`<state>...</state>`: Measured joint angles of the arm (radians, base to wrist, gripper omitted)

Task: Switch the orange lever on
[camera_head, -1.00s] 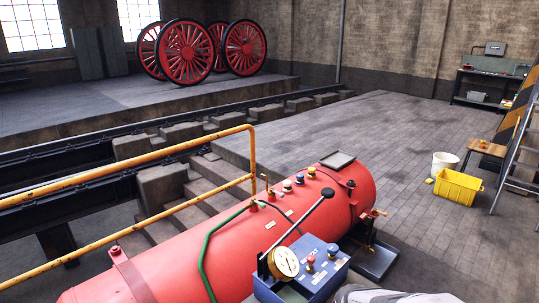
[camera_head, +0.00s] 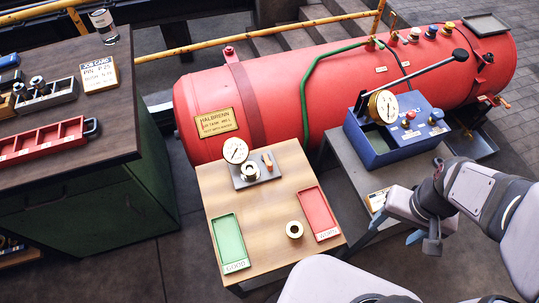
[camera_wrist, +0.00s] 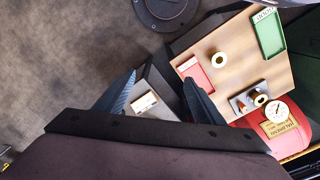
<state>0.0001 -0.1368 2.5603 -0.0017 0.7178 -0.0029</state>
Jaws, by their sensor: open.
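A small orange-brown upright piece (camera_head: 267,161), possibly the orange lever, stands on a grey plate (camera_head: 245,180) beside a white dial gauge (camera_head: 235,150) and a brass ring. The plate sits on a wooden-topped table. In the wrist view the orange-brown piece (camera_wrist: 242,106) is small, right of the fingers; I cannot tell its position as on or off. My gripper (camera_head: 423,240) hangs at the right, apart from that table, near the grey stand. In the wrist view my gripper (camera_wrist: 160,92) is open and empty, with a label card beyond its fingers.
The wooden table (camera_head: 265,255) also holds a green tray (camera_head: 229,240), a red tray (camera_head: 319,212) and a loose brass ring (camera_head: 294,229). A blue box (camera_head: 395,125) with a gauge and long black-knobbed lever stands right. The red tank (camera_head: 285,90) lies behind.

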